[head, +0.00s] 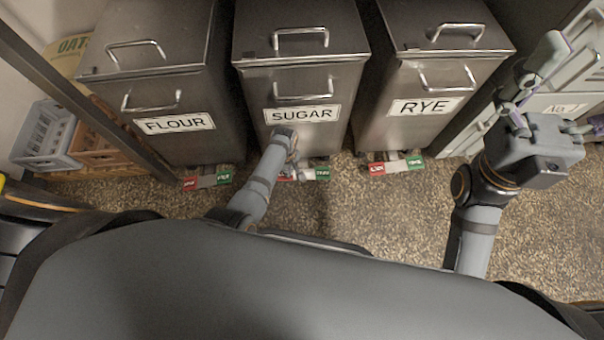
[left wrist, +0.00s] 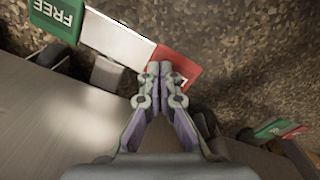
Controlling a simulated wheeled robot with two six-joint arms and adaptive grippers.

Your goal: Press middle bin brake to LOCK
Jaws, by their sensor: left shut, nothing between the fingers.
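The middle bin (head: 299,90) is steel and labelled SUGAR. Its brake pedal sits low at its front, with a green end (head: 321,174) on the right in the head view and a red end partly hidden by my left arm. In the left wrist view the pedal has a green FREE end (left wrist: 58,17), a white middle (left wrist: 120,40) and a red end (left wrist: 180,63). My left gripper (left wrist: 158,70) is shut and empty, its tips overlapping the red end's edge; contact is unclear. My right gripper (head: 515,110) is raised at the right; its finger opening is unclear.
The FLOUR bin (head: 180,90) stands left and the RYE bin (head: 420,85) right, each with its own red and green pedal. A dark post (head: 90,105) and crates (head: 50,140) are at the left. Speckled floor (head: 370,215) is clear before the bins.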

